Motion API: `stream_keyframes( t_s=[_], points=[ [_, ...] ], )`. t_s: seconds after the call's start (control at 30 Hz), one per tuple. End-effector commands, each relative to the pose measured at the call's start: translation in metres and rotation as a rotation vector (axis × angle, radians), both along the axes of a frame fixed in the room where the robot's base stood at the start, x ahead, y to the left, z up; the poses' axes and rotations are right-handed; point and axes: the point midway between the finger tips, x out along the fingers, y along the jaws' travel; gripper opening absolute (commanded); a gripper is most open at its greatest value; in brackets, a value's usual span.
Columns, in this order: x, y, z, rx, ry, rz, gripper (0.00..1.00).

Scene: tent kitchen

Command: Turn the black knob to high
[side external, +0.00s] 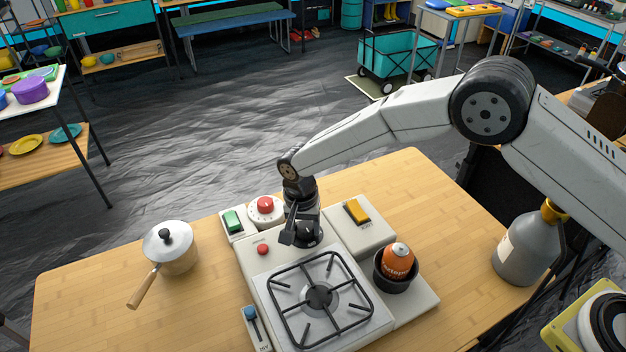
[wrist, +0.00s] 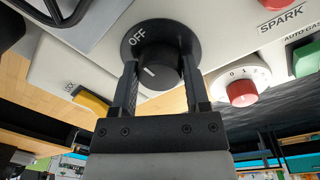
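The black knob (wrist: 158,72) sits on a round black dial (wrist: 133,45) marked OFF on the front of the stove. Its white line points up and left, roughly toward OFF. My gripper (wrist: 158,75) has one finger on each side of the knob in the wrist view. The gaps are narrow and I cannot tell whether the fingers press on it. In the side view my gripper (side external: 299,232) reaches down to the same dial, behind the burner (side external: 318,297), and partly hides the knob.
A red-knobbed white dial (side external: 266,211) and green switch (side external: 233,221) stand left of my gripper, a yellow switch (side external: 357,211) right. An orange canister (side external: 398,262) stands right of the burner, a lidded pot (side external: 170,247) left. The table's left front is clear.

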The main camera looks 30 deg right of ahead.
Motion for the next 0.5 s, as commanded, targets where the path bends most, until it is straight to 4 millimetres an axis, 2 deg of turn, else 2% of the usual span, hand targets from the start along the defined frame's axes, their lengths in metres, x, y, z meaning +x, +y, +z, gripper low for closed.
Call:
stream_keyframes(
  t_s=[0.5],
  points=[
    [-0.0001,0.0003,0.0003,0.0,-0.001,0.078,0.01]
  ],
)
